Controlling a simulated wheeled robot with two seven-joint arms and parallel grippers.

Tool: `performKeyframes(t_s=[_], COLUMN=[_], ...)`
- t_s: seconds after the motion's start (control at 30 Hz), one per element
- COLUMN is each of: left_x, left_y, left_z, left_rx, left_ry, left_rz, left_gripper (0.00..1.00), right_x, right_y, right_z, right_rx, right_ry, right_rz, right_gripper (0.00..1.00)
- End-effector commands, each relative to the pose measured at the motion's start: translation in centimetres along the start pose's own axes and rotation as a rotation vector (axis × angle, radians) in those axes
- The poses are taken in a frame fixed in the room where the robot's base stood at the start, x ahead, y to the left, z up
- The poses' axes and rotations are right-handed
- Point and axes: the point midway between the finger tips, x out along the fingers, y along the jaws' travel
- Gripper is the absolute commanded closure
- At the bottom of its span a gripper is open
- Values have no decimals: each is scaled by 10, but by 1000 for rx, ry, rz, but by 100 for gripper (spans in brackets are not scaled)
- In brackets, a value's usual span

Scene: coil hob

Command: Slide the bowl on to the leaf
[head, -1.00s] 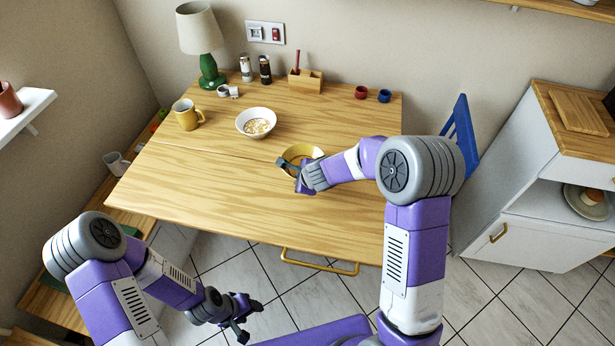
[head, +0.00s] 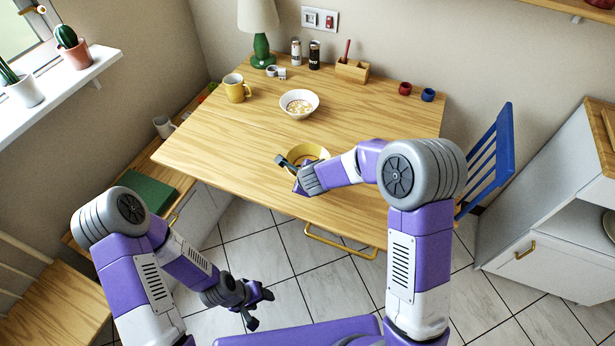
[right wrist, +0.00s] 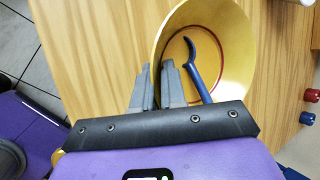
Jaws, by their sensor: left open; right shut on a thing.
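A yellow bowl (head: 313,151) stands on the wooden table (head: 230,135). A thin seam runs across the table top and marks off its front part, the leaf (head: 225,158). The bowl appears to lie at the line of this seam; my right gripper hides exactly where. My right gripper (right wrist: 156,66) is shut on the bowl's rim, one finger on each side of the wall. In the right wrist view the bowl (right wrist: 232,75) holds a blue curved thing and has a red ring inside. My left gripper (head: 260,308) is open and empty, low before the table.
A white bowl of food (head: 300,103) stands behind the yellow one. A yellow mug (head: 236,88), a lamp (head: 261,48) and small red and blue cups (head: 428,95) stand farther back. A blue chair (head: 490,160) is at the right. The table's front left is clear.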

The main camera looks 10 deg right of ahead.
Motion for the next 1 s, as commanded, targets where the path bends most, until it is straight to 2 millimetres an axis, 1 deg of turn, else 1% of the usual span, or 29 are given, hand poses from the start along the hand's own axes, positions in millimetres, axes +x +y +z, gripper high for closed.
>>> performKeyframes(t_s=[0.2,0.57,0.6,0.67,0.7,0.8,1.0], left_x=[-1,-1,-1,-1,-1,-1,-1], left_y=[0,0,0,0,0,0,0], left_z=[0,0,0,0,0,0,0], left_rx=[0,0,0,0,0,0,0], left_ry=[0,0,0,0,0,0,0], left_rz=[0,0,0,0,0,0,0], left_gripper=[46,46,46,46,46,46,46], right_x=[0,0,0,0,0,0,0], right_y=[3,3,3,3,4,4,4], right_z=[6,8,8,8,7,7,7], right_rx=[9,10,10,10,10,10,11], right_ry=[4,5,5,5,5,5,6], right_rz=[-5,-7,-7,-7,-6,-6,-5], right_gripper=[100,100,88,78,72,59,59])
